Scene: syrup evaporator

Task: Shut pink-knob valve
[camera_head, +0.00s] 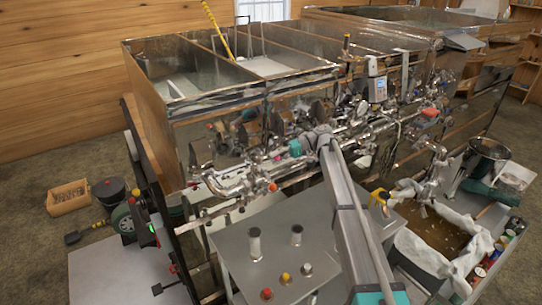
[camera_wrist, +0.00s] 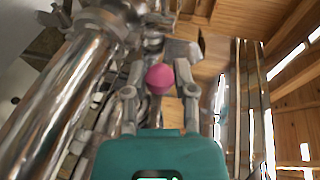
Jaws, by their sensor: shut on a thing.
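The pink knob (camera_wrist: 159,78) of the valve shows in the wrist view, between the two fingers of my gripper (camera_wrist: 159,90). The fingers are closed on it from both sides. A polished steel pipe (camera_wrist: 60,95) runs close along the left of the fingers. In the head view my gripper (camera_head: 294,149) shows as a small teal body at the front piping of the evaporator (camera_head: 215,105). I cannot tell how far the valve handle is turned.
An orange-red knob (camera_head: 272,187) sits on the piping left of my arm. A cloth-lined tub (camera_head: 425,258) of brown liquid stands at the right. Pipes crowd around my gripper.

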